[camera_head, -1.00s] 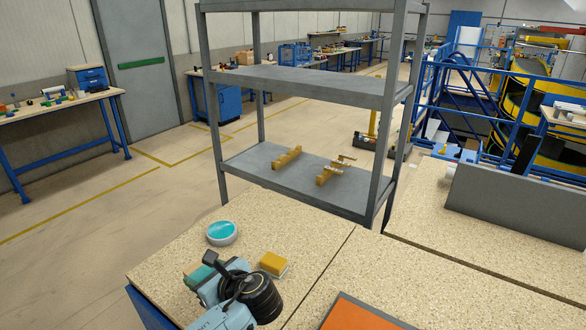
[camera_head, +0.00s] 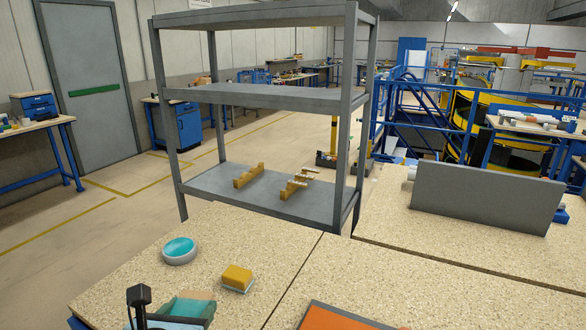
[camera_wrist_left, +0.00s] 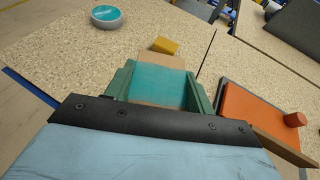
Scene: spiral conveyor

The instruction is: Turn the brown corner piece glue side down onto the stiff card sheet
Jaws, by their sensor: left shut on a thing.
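My left gripper (camera_wrist_left: 160,82) has green fingers and is shut on the brown corner piece (camera_wrist_left: 163,62). A teal face of the piece, seemingly its glue side, shows upward between the fingers; the rest is hidden. In the head view my left gripper (camera_head: 188,308) is at the bottom edge, left of centre, over the near left part of the table, partly cut off. A flat orange sheet (camera_head: 345,319) with a grey edge lies to its right, and also shows in the wrist view (camera_wrist_left: 258,118); I cannot tell whether it is the stiff card sheet. My right gripper is not in view.
A round teal-topped tin (camera_head: 179,249) and a yellow sponge-like block (camera_head: 237,277) stand on the speckled table (camera_head: 300,275). A grey upright panel (camera_head: 487,198) stands at the right. A grey shelf rack (camera_head: 265,192) is behind. The table's middle is clear.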

